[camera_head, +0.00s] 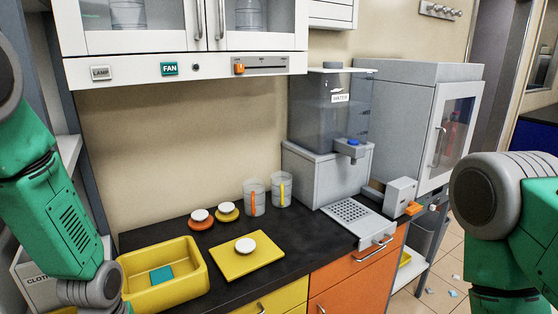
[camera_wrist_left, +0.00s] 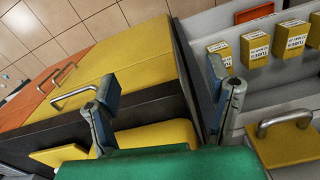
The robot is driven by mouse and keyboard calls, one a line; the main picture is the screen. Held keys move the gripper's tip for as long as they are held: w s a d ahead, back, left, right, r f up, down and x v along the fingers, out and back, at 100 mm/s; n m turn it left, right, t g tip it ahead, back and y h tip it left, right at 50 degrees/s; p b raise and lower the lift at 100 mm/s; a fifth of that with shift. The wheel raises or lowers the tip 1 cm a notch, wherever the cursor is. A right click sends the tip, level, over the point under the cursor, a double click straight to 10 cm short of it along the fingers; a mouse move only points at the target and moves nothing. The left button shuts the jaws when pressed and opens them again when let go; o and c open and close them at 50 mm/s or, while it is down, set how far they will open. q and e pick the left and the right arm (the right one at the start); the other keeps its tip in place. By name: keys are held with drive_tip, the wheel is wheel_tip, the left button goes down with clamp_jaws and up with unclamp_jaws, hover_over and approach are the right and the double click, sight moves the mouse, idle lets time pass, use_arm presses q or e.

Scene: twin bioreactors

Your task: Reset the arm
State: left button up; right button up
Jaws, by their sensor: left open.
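My left arm (camera_head: 55,205) comes in at the left of the head view and runs down past the yellow tray, leaving the frame at the bottom. My left gripper (camera_wrist_left: 165,105) shows in the left wrist view with its two fingers spread wide and nothing between them. It is in front of the black counter edge and beside the yellow cabinet fronts (camera_wrist_left: 135,62). My right arm (camera_head: 505,225) is at the right of the head view, bent near the cabinet. Its gripper is out of the picture.
On the dark counter are a yellow tray (camera_head: 193,294) with a teal cloth, a yellow board (camera_head: 225,268), two small round-topped items and two clear beakers. A water dispenser (camera_head: 325,180) and grey cabinet stand at the back right. Yellow boxes (camera_wrist_left: 255,48) sit on a shelf beside my left gripper.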

use_arm(q)
drive_tip(key=s+d+f+m+b, duration=0.1)
drive_tip(key=s+f+m+b, duration=0.4)
drive_tip(key=s+f, duration=1.4)
drive_tip(key=s+b, duration=0.2)
drive_tip(key=b, duration=0.2)
drive_tip(key=shift+s+d+f, duration=0.35)
drive_tip(key=shift+s, duration=0.05)
